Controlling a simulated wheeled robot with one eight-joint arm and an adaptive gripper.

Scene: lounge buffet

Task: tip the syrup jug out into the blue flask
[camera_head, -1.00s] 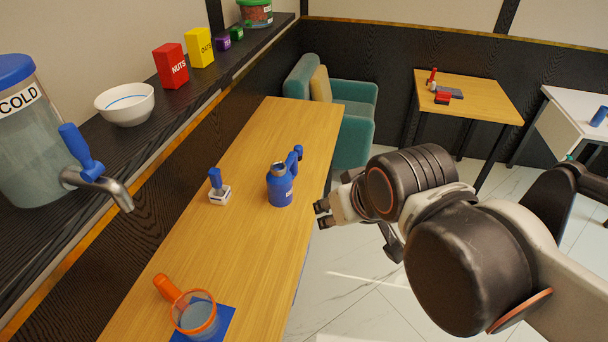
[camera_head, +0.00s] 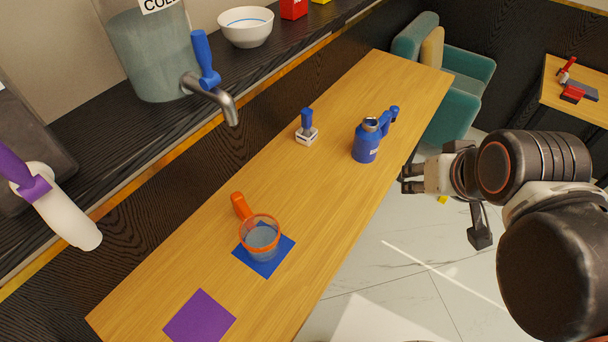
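The blue flask (camera_head: 366,143) stands upright on the wooden table, with its handle towards the right and an open-looking top. A clear jug (camera_head: 261,240) with an orange rim and orange handle, apparently the syrup jug, stands upright on a blue mat (camera_head: 264,265) nearer to me. It holds grey-blue contents, and its handle points up and left. My gripper (camera_head: 406,179) is to the right of the flask, past the table's edge, over the floor. Its two dark fingertips look apart, with nothing between them. It touches neither vessel.
A small white block with a blue handle (camera_head: 306,128) stands left of the flask. A purple mat (camera_head: 200,317) lies bare at the near end. A dark shelf along the left bears a dispenser with a blue tap (camera_head: 206,65) and a white bowl (camera_head: 246,27). Open table lies between jug and flask.

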